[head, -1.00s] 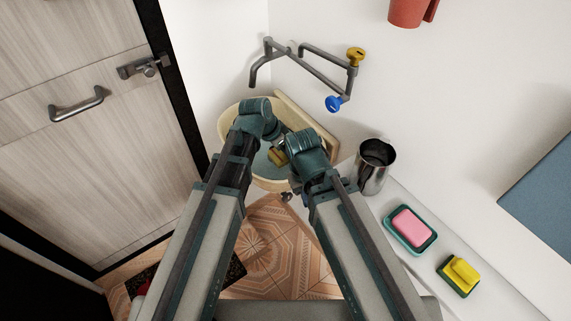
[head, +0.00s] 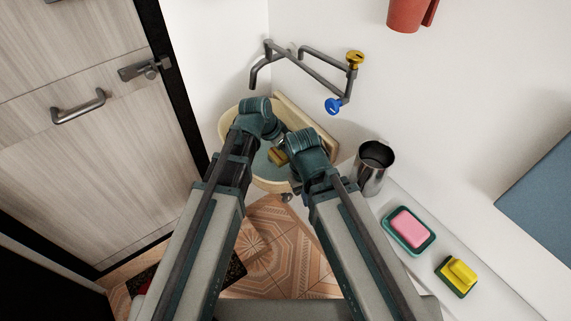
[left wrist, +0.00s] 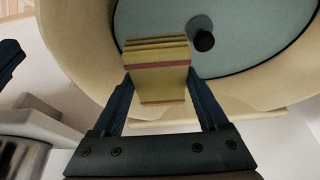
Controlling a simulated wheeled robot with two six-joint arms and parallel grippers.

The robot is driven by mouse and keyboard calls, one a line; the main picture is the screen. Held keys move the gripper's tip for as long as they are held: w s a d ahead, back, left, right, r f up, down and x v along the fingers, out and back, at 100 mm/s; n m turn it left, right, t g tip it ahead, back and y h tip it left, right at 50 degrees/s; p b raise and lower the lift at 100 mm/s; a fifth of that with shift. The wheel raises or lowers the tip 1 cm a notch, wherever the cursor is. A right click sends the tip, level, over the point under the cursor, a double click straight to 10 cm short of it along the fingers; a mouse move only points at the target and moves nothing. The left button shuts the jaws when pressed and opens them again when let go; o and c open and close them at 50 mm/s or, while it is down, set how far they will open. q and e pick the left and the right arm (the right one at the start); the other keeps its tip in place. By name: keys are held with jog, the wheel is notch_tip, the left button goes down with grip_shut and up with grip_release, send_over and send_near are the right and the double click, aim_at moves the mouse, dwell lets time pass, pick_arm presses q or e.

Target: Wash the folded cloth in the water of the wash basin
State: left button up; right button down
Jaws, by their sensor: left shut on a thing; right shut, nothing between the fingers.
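The folded cloth (head: 278,157) is yellow-tan with a reddish stripe. It also shows in the left wrist view (left wrist: 160,72), between the fingers of my left gripper (left wrist: 162,88), which is shut on it. The cream wash basin (head: 228,124) holds blue-grey water (head: 261,164); its wall also shows in the left wrist view (left wrist: 85,55). The cloth is over or in the water; I cannot tell whether it touches it. My right gripper (head: 284,146) is shut and empty beside the cloth, its fingertips mostly hidden by its wrist.
A pipe tap (head: 262,66) with yellow and blue knobs is on the wall above the basin. A metal jug (head: 373,166), a pink soap (head: 409,226) in a green dish and a yellow sponge (head: 462,272) stand on the ledge at the right. A door (head: 75,100) is at the left.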

pick_arm(q)
notch_tip(320, 180, up, 8)
jog(key=p, duration=0.7)
jog(key=shift+r, duration=0.15)
